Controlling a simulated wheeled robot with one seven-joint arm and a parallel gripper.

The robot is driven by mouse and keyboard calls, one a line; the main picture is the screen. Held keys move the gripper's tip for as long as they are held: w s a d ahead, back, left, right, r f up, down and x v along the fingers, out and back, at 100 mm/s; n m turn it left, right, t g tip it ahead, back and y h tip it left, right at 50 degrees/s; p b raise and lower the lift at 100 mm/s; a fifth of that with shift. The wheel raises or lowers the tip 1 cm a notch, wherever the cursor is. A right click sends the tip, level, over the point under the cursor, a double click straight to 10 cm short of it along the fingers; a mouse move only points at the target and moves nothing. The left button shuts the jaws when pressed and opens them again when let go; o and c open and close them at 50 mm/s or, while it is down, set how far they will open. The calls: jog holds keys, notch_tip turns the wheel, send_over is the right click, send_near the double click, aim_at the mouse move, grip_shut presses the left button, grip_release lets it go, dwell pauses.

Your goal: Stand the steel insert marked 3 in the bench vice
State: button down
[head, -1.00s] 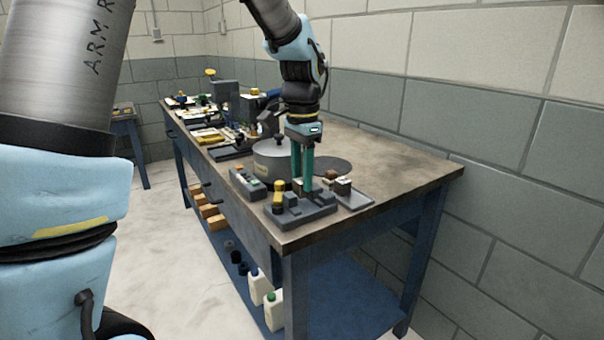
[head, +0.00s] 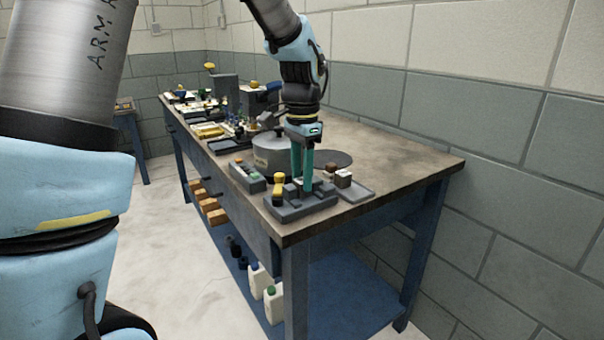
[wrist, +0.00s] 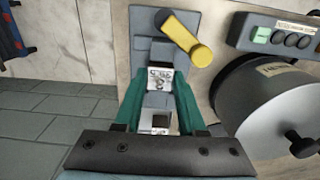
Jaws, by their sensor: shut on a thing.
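The bench vice (head: 305,206) is a dark grey block at the near corner of the bench, with a yellow-ended handle; it also shows in the wrist view (wrist: 151,24). My gripper (head: 302,187) points straight down over it, its green fingers reaching the jaws. In the wrist view my gripper (wrist: 160,85) is shut on a small bright steel insert (wrist: 159,77) with dark marks on its top face; I cannot read them for certain. The insert is over or between the vice jaws. Its lower end is hidden, so I cannot tell whether it touches the vice.
A round grey lidded pot (head: 271,153) and a box with coloured buttons (head: 246,177) stand close behind and left of the vice. A small tray (head: 358,193) with brown blocks lies to the right.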

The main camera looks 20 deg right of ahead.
jog(key=shift+f, duration=0.1)
jog(key=shift+c, duration=2.1)
grip_release()
jog(key=shift+o, duration=0.4)
jog(key=o, duration=0.3)
jog(key=shift+r+p, duration=3.35)
jog(key=shift+r, duration=0.45)
